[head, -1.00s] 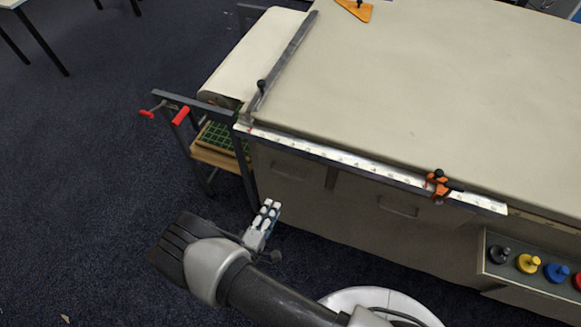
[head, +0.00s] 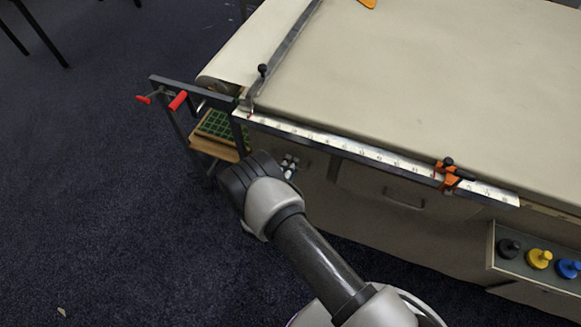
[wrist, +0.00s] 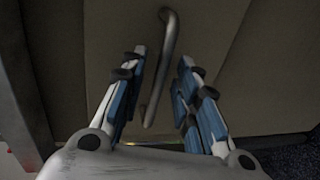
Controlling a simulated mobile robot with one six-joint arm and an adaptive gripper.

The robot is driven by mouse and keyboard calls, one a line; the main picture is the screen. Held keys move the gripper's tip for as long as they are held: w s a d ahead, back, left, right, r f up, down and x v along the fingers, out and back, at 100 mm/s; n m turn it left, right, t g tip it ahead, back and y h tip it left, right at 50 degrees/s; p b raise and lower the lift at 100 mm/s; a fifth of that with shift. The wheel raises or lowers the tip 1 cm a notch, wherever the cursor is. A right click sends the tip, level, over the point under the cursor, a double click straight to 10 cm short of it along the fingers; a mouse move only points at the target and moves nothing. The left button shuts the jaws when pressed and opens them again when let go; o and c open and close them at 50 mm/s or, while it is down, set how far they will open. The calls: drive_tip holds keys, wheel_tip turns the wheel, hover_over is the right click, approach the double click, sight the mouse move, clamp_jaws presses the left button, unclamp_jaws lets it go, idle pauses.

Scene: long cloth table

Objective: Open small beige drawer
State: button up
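The small beige drawer (wrist: 100,50) is a flat front below the table's ruler edge, at the left end of the table's long side. Its bar handle (wrist: 163,65) shows in the wrist view, running between the fingers. My gripper (wrist: 162,75) is open, with one finger on each side of the handle and a gap to each. In the head view my gripper (head: 289,165) is mostly hidden behind my wrist, close to the drawer front. The drawer looks closed.
A second handled front (head: 400,196) lies to the right. Above runs a metal ruler edge (head: 340,150) with an orange clamp (head: 447,172). At the left is a frame with red handles (head: 178,100). Knobs (head: 540,258) sit at the right. Dark carpet is free at the left.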

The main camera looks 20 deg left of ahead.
drive_tip(key=shift+w, duration=0.5)
clamp_jaws()
idle(0.5)
